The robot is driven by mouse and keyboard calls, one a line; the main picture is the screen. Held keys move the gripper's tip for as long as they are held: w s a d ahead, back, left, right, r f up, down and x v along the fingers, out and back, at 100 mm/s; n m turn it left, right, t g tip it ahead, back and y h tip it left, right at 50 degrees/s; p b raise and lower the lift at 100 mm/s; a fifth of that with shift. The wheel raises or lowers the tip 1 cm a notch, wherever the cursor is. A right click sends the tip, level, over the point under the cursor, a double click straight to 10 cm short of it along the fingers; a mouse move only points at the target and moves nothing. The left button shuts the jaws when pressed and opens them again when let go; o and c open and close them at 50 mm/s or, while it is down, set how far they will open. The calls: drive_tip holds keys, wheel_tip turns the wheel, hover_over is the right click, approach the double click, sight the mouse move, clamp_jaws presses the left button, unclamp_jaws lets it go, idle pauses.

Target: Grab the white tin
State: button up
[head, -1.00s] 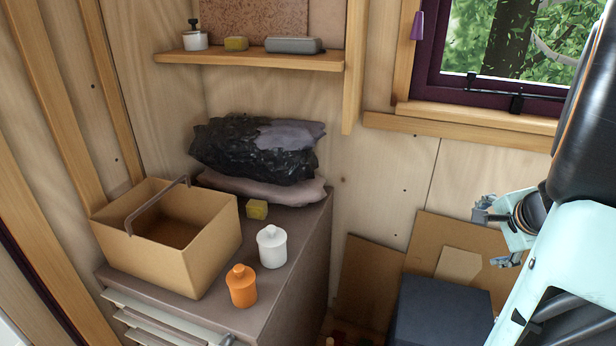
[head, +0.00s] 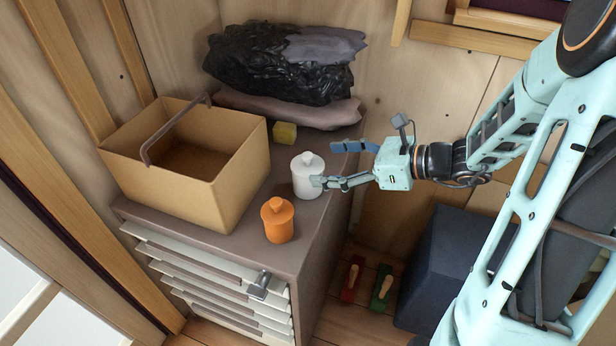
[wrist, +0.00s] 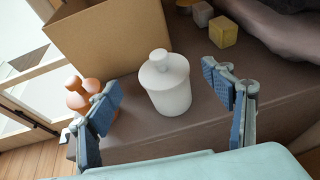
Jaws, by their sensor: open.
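The white tin (head: 305,177), with a knobbed lid, stands upright on top of the drawer cabinet (head: 235,228) near its right edge. In the wrist view the white tin (wrist: 167,86) stands between and beyond my two spread fingers. My gripper (head: 325,164) is open and comes in from the right at about the tin's height. In the head view one fingertip overlaps the tin's right side; I cannot tell whether it touches. My gripper in the wrist view (wrist: 166,100) holds nothing.
An orange tin (head: 278,220) stands in front of the white tin, near the left finger. A cardboard box (head: 226,189) with a handle is to the left. A yellow block (head: 284,133) and dark bags (head: 275,65) lie behind. A dark box (head: 440,262) stands below right.

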sight(310, 163)
drive_tip(key=shift+b+x, duration=0.7)
drive_tip(key=shift+x, duration=2.45)
drive_tip(key=shift+w+d+f, duration=0.1)
drive_tip(key=shift+d+f, duration=0.05)
drive_tip(key=shift+c, duration=0.7)
drive_tip(key=c, duration=1.2)
